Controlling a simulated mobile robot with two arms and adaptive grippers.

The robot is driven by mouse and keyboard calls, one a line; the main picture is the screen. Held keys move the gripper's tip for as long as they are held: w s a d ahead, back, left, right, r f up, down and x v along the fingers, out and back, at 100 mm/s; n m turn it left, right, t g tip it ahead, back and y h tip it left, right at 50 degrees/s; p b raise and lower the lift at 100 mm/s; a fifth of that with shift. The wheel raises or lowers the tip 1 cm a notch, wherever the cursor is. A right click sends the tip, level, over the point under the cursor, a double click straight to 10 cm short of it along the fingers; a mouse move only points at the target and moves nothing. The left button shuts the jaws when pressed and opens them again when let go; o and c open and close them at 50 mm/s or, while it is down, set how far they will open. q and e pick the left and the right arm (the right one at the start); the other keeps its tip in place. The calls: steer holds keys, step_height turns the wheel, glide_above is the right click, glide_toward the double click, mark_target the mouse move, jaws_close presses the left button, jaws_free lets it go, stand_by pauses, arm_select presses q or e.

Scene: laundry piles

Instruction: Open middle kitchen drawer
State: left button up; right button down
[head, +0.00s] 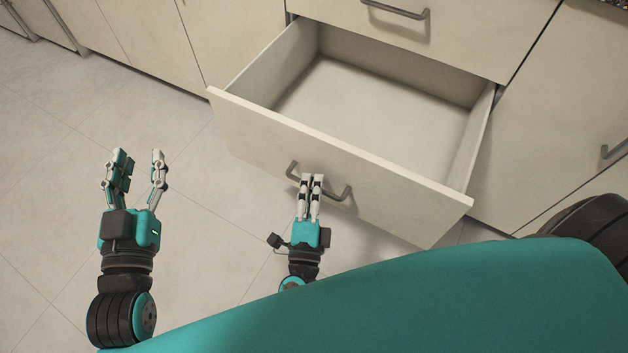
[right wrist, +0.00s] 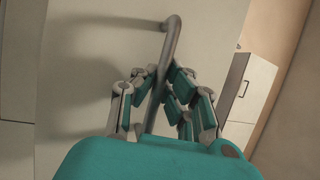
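The cream drawer (head: 400,195) is pulled well out of its cabinet, and its inside is empty. Its grey bar handle (head: 343,196) is on the front panel. My right gripper (head: 312,178) is at the handle with its fingers close together. In the right wrist view its fingers (right wrist: 163,85) close around the handle bar (right wrist: 172,38); part of the bar is hidden behind them. My left gripper (head: 138,160) is open and empty, to the left of the drawer above the floor.
A shut drawer with its own handle (head: 396,11) is above the open one. Cabinet fronts (head: 130,30) run to the left, and another cabinet (head: 555,110) stands to the right. The tiled floor (head: 60,170) at left is clear.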

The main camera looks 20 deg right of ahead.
steer(key=shift+f, duration=0.2)
steer(key=c, duration=1.4)
jaws_free()
steer(key=shift+r, duration=0.1)
steer(key=v, duration=0.7)
steer(key=shift+s, duration=0.25)
